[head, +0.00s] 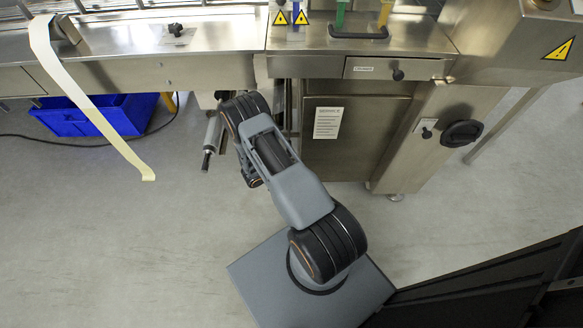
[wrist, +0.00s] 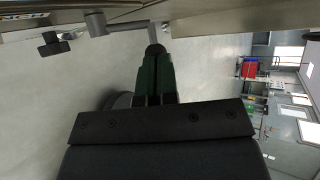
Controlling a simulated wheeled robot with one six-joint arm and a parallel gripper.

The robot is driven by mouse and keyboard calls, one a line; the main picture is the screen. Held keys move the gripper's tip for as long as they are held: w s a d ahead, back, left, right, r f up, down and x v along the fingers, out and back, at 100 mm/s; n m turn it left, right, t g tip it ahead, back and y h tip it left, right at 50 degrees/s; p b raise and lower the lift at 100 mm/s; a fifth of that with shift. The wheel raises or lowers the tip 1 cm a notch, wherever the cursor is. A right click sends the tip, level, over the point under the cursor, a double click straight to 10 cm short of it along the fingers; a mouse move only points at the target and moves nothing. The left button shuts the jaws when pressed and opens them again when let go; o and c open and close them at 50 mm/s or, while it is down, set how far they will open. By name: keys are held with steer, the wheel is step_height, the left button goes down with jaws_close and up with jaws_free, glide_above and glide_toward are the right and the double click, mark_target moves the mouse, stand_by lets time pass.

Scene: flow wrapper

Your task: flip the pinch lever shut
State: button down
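In the wrist view, a short grey lever arm with a black knob (wrist: 155,49) shows just past the tips of my gripper (wrist: 157,58). Its stem runs up to a grey bar under the machine edge. This looks like the pinch lever. My dark green fingers lie close together, with only a thin line between them, and look shut. The tips are at the knob; I cannot tell whether they touch it. In the head view my arm hides the gripper and the knob. A grey cylinder with a black end (head: 212,140) hangs beside my arm there.
The steel machine (head: 200,40) spans the top of the head view, with a drawer (head: 375,69) and a cabinet door (head: 350,150). A pale film strip (head: 95,105) hangs at left over a blue crate (head: 90,118). Another black knob (wrist: 52,44) shows in the wrist view. The near floor is clear.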

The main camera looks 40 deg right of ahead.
stand_by(0.3)
steer(key=r+p+v, duration=0.1)
steer(key=p+v, duration=0.3)
steer(key=v, duration=1)
steer(key=shift+d, duration=0.3)
steer(key=shift+s, duration=0.15)
